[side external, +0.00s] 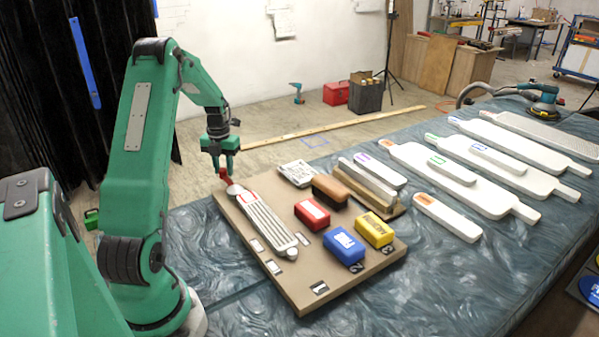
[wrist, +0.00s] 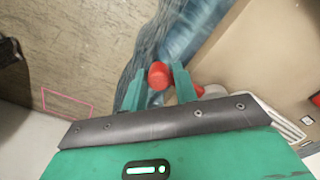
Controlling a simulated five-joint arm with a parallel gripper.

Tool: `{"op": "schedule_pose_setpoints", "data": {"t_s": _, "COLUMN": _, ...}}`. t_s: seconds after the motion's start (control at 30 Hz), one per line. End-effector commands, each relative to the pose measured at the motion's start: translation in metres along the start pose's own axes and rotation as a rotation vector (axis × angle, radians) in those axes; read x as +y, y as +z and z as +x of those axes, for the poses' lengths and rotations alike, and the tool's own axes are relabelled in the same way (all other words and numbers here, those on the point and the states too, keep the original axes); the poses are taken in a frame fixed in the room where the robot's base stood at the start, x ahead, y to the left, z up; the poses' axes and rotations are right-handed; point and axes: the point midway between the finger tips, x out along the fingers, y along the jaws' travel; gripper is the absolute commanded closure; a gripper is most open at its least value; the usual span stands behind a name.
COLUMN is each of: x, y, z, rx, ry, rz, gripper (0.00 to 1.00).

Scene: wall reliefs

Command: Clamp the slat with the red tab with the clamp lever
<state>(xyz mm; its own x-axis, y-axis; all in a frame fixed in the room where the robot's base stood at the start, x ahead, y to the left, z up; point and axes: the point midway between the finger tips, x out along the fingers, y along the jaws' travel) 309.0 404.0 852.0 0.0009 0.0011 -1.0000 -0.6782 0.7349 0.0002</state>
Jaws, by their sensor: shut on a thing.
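The red clamp lever (side external: 224,174) stands up at the far left corner of the brown board (side external: 300,299). My gripper (side external: 221,164) is right above that corner, its fingers pointing down. In the wrist view the round red end of the lever (wrist: 158,75) sits between the two fingers of my gripper (wrist: 158,88), which is shut on it. A pale ribbed slat (side external: 266,224) lies on the board, its far end next to the lever's round grey base (side external: 235,189).
Red (side external: 312,214), blue (side external: 343,246) and yellow (side external: 374,230) blocks and a brown brush (side external: 329,189) sit on the board's right part. Several white paddles and bars with coloured marks lie on the table to the right. The table's near middle is clear.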

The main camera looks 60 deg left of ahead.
Motion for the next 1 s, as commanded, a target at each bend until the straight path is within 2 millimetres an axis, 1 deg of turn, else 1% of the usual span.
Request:
{"op": "schedule_pose_setpoints", "data": {"t_s": 0.23, "x": -0.001, "y": -0.002, "z": -0.002, "rx": 0.006, "ry": -0.001, "rz": 0.005, "gripper": 1.0}}
{"op": "schedule_pose_setpoints", "data": {"t_s": 0.27, "x": -0.001, "y": -0.002, "z": -0.002, "rx": 0.005, "ry": -0.001, "rz": 0.005, "gripper": 0.65}}
{"op": "schedule_pose_setpoints", "data": {"t_s": 0.3, "x": -0.001, "y": -0.001, "z": -0.002, "rx": 0.005, "ry": -0.001, "rz": 0.005, "gripper": 0.58}}
{"op": "schedule_pose_setpoints", "data": {"t_s": 0.33, "x": -0.001, "y": -0.001, "z": -0.002, "rx": 0.004, "ry": -0.001, "rz": 0.005, "gripper": 0.54}}
{"op": "schedule_pose_setpoints", "data": {"t_s": 0.6, "x": -0.001, "y": -0.001, "z": -0.001, "rx": 0.003, "ry": 0.0, "rz": 0.004, "gripper": 0.54}}
{"op": "schedule_pose_setpoints", "data": {"t_s": 0.73, "x": -0.001, "y": 0.0, "z": -0.004, "rx": 0.001, "ry": 0.0, "rz": 0.004, "gripper": 0.54}}
{"op": "schedule_pose_setpoints", "data": {"t_s": 0.87, "x": -0.001, "y": 0.0, "z": -0.013, "rx": 0.0, "ry": 0.0, "rz": 0.004, "gripper": 0.54}}
{"op": "schedule_pose_setpoints", "data": {"t_s": 1.0, "x": -0.001, "y": 0.0, "z": -0.028, "rx": -0.001, "ry": 0.0, "rz": 0.004, "gripper": 0.54}}
